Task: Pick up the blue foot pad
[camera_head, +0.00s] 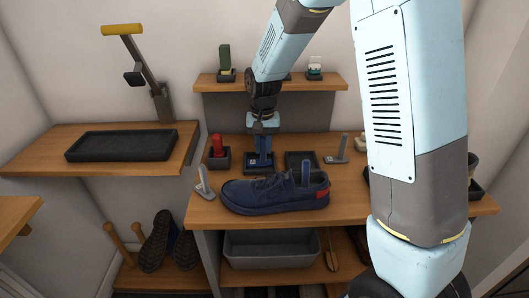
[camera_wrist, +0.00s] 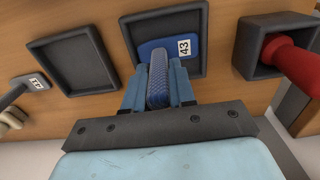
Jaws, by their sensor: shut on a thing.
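The blue foot pad (camera_wrist: 181,48) carries a white label reading 43 and has a ridged blue upright part. It is at a dark square tray (camera_wrist: 133,34) in the wrist view. My gripper (camera_wrist: 158,92) is shut on the ridged part, with a finger on each side. In the head view my gripper (camera_head: 260,152) points down at the tray (camera_head: 250,168) on the bench behind the shoe. The pad is mostly hidden there. I cannot tell whether the pad touches the tray floor.
An empty dark tray (camera_head: 302,160) is right of my gripper. A red-handled item (camera_head: 217,146) stands in a holder to the left. A navy shoe (camera_head: 270,194) lies in front. Grey-handled pieces (camera_head: 204,183) and (camera_head: 341,149) stand on either side. A shelf (camera_head: 300,84) hangs behind.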

